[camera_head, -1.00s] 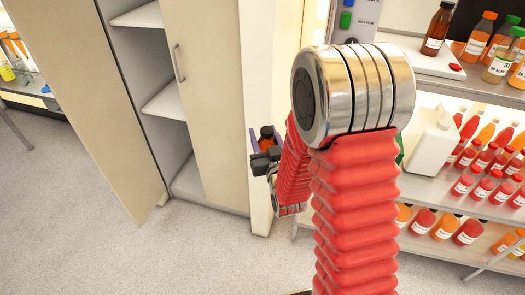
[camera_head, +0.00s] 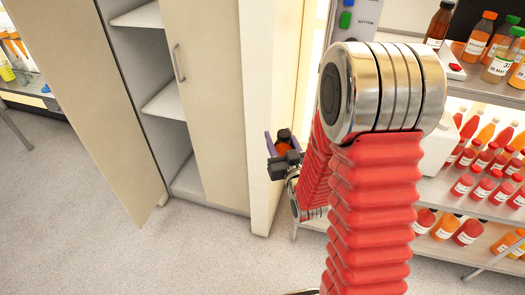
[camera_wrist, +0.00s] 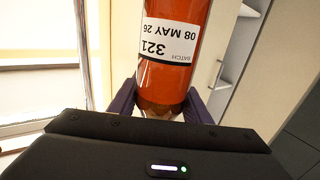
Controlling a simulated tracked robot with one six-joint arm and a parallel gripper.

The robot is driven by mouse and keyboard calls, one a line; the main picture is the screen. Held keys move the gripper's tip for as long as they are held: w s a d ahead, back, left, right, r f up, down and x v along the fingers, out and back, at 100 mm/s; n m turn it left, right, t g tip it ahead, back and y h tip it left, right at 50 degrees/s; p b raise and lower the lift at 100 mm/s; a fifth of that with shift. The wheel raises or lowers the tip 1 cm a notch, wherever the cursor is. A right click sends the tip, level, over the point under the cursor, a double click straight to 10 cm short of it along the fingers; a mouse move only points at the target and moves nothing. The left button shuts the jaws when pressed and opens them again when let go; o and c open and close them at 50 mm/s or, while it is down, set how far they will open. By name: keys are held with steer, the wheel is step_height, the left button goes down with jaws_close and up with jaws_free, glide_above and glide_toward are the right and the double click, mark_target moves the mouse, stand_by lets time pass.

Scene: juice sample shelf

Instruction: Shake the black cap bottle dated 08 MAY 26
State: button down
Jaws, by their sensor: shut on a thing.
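An orange-red bottle (camera_wrist: 176,70) is between the purple fingers of my gripper (camera_wrist: 160,104), which is shut on it. Its white label (camera_wrist: 167,40) reads "321 BATCH 08 MAY 26" and appears upside down in the wrist view. The far end of the bottle is cut off by the top of that picture. In the head view, the bottle (camera_head: 283,148) is small and partly hidden by the gripper (camera_head: 283,153), with a dark cap (camera_head: 284,134) at its upper end. It is held in the air in front of the pale cabinet edge.
A shelf rack (camera_head: 480,213) at the right carries many red and orange bottles, with a white jug (camera_head: 438,148) on it. An amber bottle (camera_head: 440,24) stands near a red button (camera_head: 455,67) on the upper shelf. An open cabinet (camera_head: 145,60) is at the left. The floor is clear.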

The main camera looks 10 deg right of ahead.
steer(key=w+a, duration=0.3)
steer(key=a, duration=0.2)
steer(key=shift+a, duration=0.25)
stand_by(2.7)
steer(key=shift+w, duration=0.1)
